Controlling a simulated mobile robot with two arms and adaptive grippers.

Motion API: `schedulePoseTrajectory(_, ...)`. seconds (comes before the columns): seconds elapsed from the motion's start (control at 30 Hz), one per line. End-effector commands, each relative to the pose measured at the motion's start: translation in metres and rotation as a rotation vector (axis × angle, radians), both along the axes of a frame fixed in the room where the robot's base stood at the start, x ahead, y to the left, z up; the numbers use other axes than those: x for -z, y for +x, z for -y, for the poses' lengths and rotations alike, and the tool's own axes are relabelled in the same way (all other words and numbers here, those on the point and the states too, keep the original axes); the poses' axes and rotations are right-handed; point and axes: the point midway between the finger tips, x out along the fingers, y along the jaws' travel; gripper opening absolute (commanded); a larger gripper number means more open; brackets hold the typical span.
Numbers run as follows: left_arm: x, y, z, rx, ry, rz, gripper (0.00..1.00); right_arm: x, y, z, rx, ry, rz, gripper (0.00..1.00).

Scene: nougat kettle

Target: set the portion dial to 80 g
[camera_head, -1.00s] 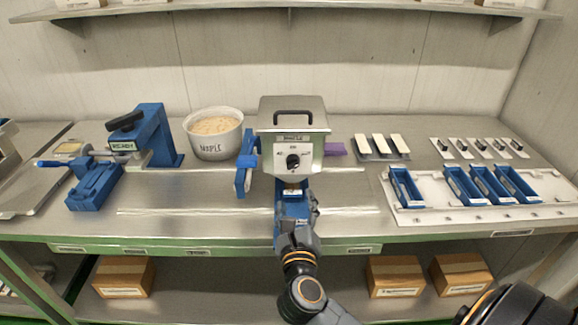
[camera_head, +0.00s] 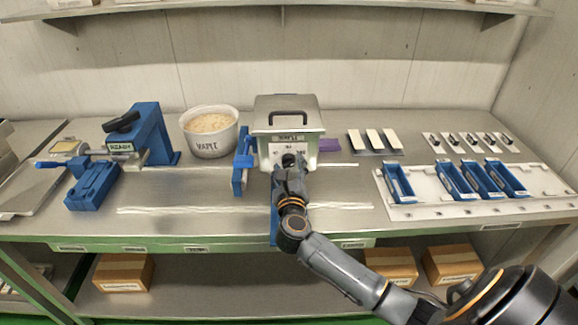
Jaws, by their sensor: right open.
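The portion dial (camera_head: 289,158) is a black knob on the pale front plate of the steel kettle box (camera_head: 288,112), in the middle of the bench. My right gripper (camera_head: 289,166) is open and right in front of the dial, covering its lower part and much of the plate. I cannot tell whether the fingers touch the dial. The dial's pointer and the scale numbers are too small and too hidden to read. My left gripper is not in view.
A blue lever part (camera_head: 241,162) stands just left of the kettle. Right are white bars (camera_head: 374,141) and a tray (camera_head: 420,208) with blue moulds (camera_head: 455,179).

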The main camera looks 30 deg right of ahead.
Motion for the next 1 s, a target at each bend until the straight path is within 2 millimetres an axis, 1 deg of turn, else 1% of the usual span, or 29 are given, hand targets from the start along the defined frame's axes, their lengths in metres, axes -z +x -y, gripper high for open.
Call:
schedulePoseTrajectory(0.17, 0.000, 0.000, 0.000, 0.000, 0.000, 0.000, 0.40, 0.000, 0.000, 0.000, -0.001, 0.000, 0.000, 0.57)
schedulePoseTrajectory(0.2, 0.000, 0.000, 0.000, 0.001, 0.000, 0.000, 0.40, 0.000, 0.000, 0.000, -0.001, 0.000, 0.000, 0.55)
schedulePoseTrajectory(0.37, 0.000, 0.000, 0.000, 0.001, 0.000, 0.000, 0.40, 0.000, 0.000, 0.000, -0.001, 0.000, 0.000, 0.23)
schedulePoseTrajectory(0.4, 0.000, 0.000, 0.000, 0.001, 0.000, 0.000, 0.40, 0.000, 0.000, 0.000, -0.001, 0.000, 0.000, 0.14)
schedulePoseTrajectory(0.47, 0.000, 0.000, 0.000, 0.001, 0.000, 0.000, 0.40, 0.000, 0.000, 0.000, -0.001, 0.000, 0.000, 0.03)
schedulePoseTrajectory(0.63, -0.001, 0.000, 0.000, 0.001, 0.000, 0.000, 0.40, 0.000, 0.000, 0.000, -0.001, -0.004, -0.003, 0.03)
schedulePoseTrajectory(0.77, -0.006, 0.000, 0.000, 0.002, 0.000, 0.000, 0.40, -0.001, 0.000, 0.000, 0.000, -0.025, -0.016, 0.03)
schedulePoseTrajectory(0.87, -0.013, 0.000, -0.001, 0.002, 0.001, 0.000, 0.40, -0.002, 0.000, -0.001, -0.001, -0.057, -0.037, 0.03)
schedulePoseTrajectory(1.0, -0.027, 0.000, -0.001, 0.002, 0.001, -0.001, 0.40, -0.004, -0.001, -0.001, 0.000, -0.130, -0.084, 0.03)
